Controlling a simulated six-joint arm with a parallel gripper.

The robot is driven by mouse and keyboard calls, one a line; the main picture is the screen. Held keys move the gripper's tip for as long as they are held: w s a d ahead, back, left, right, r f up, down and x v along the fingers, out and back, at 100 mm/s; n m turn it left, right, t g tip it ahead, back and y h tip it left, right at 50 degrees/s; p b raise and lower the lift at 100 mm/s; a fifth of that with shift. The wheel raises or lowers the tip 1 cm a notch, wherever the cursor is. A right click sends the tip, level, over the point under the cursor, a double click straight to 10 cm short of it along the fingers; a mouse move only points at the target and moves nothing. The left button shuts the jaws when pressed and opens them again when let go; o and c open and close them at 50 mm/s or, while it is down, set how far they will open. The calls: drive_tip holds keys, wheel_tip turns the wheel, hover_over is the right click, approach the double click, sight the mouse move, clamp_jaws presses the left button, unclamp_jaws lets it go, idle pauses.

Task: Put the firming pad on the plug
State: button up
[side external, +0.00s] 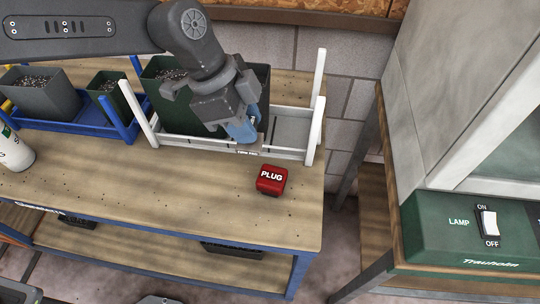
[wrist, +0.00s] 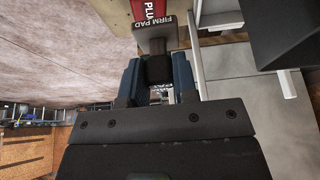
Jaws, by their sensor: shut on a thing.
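The plug is a red block labelled PLUG (side external: 271,181) standing on the wooden bench near its right end. Part of it also shows at the top of the wrist view (wrist: 149,9). My gripper (side external: 243,130) has blue fingers and is above the bench, behind and to the left of the plug in the side view. In the wrist view my gripper (wrist: 157,72) is shut on the dark grip of the firming pad (wrist: 158,31), a grey-brown piece labelled FIRM PAD.
A white rack (side external: 311,140) with upright posts stands behind my gripper and holds a dark green pot (side external: 190,121). A blue rack (side external: 85,127) with pots is at left. A green LAMP switch box (side external: 460,225) is at right. The bench front is clear around the plug.

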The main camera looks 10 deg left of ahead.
sight(242, 147)
drive_tip(key=d+f, duration=0.1)
drive_tip(key=s+d, duration=0.1)
drive_tip(key=d+f, duration=0.1)
drive_tip(key=d, duration=0.1)
drive_tip(key=shift+s+f, duration=0.25)
drive_tip(key=shift+f, duration=2.05)
drive_tip(key=o, duration=0.9)
drive_tip(key=shift+f, duration=0.15)
drive_tip(key=shift+o, duration=0.2)
drive_tip(key=v, duration=1.2)
